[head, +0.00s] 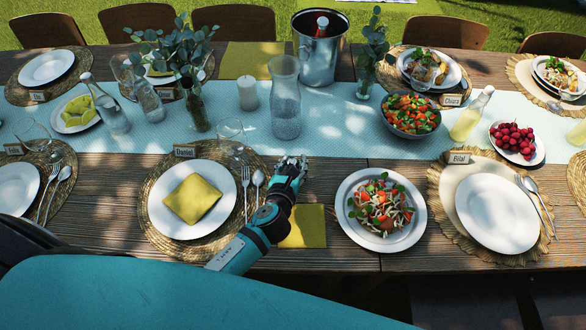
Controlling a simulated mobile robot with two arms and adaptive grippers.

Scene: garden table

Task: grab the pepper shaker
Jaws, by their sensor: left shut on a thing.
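My left gripper (291,165) is over the near side of the table, right of the place setting with the folded yellow napkin. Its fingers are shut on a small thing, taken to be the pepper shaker. The fingers and wrist hide nearly all of it, so I cannot make out its shape or whether it touches the table. No other pepper shaker can be made out on the table. My right gripper is not in view.
A glass carafe (285,100) stands just behind the gripper, with a white candle (247,93) to its left. A wine glass (231,137) is close on the left. A salad plate (346,223) is on the right, and a yellow napkin (310,228) lies below the wrist.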

